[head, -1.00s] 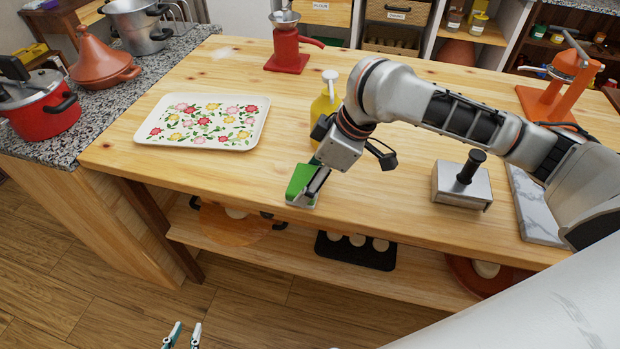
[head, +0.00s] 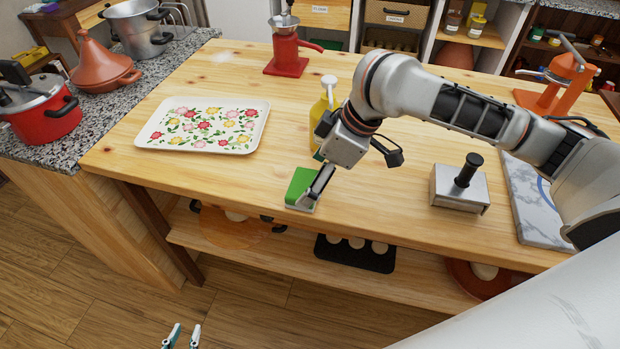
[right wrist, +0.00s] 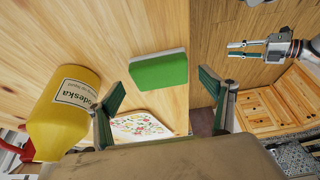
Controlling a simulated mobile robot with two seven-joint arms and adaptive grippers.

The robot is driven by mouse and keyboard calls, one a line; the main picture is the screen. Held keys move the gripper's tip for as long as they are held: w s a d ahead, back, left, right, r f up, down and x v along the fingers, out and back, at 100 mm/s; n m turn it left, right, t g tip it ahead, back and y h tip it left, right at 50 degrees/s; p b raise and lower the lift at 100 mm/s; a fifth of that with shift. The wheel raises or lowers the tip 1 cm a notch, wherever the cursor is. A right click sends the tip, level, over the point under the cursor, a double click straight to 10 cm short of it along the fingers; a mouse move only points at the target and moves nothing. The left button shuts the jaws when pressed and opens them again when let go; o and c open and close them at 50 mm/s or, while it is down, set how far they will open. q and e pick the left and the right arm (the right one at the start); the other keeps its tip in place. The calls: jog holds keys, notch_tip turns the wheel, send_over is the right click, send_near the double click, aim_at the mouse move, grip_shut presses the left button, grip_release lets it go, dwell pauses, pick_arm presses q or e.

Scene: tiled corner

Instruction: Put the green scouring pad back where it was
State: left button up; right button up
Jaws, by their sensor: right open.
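The green scouring pad (head: 299,184), with a pale side, lies on the wooden table near its front edge. In the right wrist view the pad (right wrist: 158,70) lies ahead of the fingertips, in the gap between them and apart from them. My right gripper (head: 319,184) is open beside the pad, overlapping its right side in the head view; its two fingers show in the right wrist view (right wrist: 168,84). My left gripper (head: 181,330) is open and empty, low in front of the table, and also shows in the right wrist view (right wrist: 239,49).
A yellow bottle (head: 318,108) stands just behind my right gripper. A floral tray (head: 262,107) lies to the left, and a metal block with a black handle (head: 447,187) stands to the right. A red grinder (head: 288,58) is at the back. The table between tray and pad is clear.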

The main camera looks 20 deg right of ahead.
pick_arm(q)
jog(key=r, duration=0.1)
jog(key=r+p, duration=0.2)
jog(key=shift+w+r, duration=0.25)
jog(key=shift+r, duration=0.05)
pick_arm(e)
jog(key=v, duration=1)
pick_arm(q)
jog(key=shift+f, duration=0.15)
jog(key=shift+s, duration=0.15)
pick_arm(e)
jog(key=shift+s+f, duration=0.1)
